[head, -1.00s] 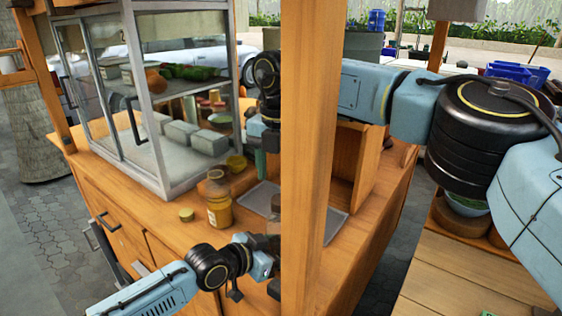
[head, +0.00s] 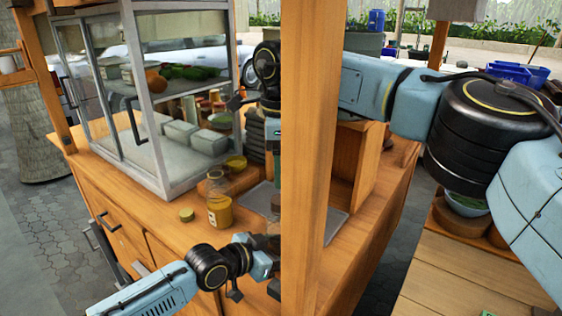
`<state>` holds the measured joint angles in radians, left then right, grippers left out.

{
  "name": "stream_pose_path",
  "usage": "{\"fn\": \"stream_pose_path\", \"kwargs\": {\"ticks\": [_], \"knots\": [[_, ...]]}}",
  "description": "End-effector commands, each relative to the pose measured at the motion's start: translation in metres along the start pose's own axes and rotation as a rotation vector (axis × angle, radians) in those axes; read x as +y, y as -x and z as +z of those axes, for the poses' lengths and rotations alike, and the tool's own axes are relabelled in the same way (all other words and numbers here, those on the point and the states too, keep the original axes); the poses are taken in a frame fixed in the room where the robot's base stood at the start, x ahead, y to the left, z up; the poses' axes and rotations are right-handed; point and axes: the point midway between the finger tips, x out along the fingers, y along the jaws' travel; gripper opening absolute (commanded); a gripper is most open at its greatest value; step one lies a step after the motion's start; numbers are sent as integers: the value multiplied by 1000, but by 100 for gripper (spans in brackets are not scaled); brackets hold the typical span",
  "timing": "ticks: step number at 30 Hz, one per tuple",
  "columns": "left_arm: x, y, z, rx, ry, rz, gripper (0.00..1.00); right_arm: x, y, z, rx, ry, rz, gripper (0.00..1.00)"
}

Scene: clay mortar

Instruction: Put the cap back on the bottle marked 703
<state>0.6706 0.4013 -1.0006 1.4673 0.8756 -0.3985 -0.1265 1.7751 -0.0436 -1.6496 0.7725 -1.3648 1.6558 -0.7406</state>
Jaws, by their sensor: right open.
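A glass bottle (head: 219,205) with yellow contents stands upright on the wooden counter, left of the post. Its marking is too small to read. A small round yellowish cap (head: 187,215) lies flat on the counter, just left of the bottle and apart from it.
A wooden post (head: 306,160) cuts through the view. A glass case (head: 160,110) with food stands behind the bottle. Counter in front of the cap is clear.

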Motion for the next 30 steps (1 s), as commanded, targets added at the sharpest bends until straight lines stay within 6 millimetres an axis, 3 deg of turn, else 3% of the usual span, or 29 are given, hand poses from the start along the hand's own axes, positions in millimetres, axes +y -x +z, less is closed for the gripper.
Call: {"fn": "stream_pose_path", "kwargs": {"ticks": [6,12,25,30], "knots": [[0,0,1,-3,0,0,0,0,3,-1,0,352,0,59],[0,0,1,-3,0,0,0,0,4,-1,1,527,0,59],[0,0,1,-3,0,0,0,0,4,-1,1,564,0,59],[0,0,1,-3,0,0,0,0,-8,-1,0,564,1,59]]}}
